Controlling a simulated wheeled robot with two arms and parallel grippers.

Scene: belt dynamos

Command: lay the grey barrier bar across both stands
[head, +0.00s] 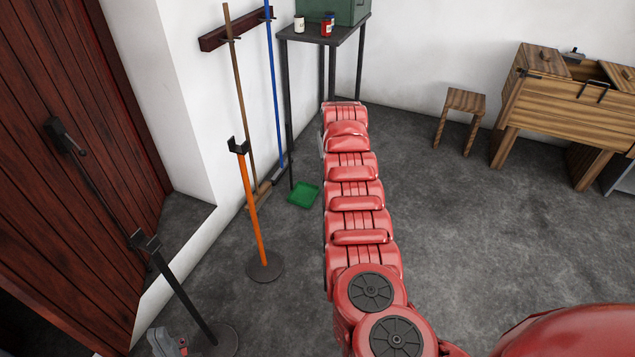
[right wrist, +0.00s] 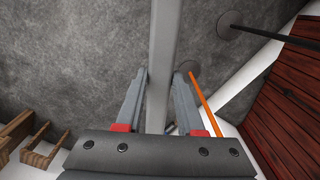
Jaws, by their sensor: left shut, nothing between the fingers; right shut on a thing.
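The grey barrier bar (right wrist: 165,40) runs up the middle of the right wrist view, between the fingers of my right gripper (right wrist: 160,85), which is shut on it. In the head view my right arm hides most or all of the bar. The orange stand (head: 251,205) has a black cradle on top and stands upright on a round base; it also shows in the right wrist view (right wrist: 205,105), right of the bar. The dark stand (head: 185,295) is at the lower left; its post also shows in the right wrist view (right wrist: 290,40). My left gripper (head: 167,344) is shut and empty beside the dark stand's base.
A red wooden door (head: 75,130) is at the left. A tall black table (head: 325,33) holds small cans and a green box. Two poles lean on the wall near a green dustpan (head: 303,195). A stool (head: 461,102) and wooden workbench (head: 575,95) stand at the right. Grey floor is clear right of my arm.

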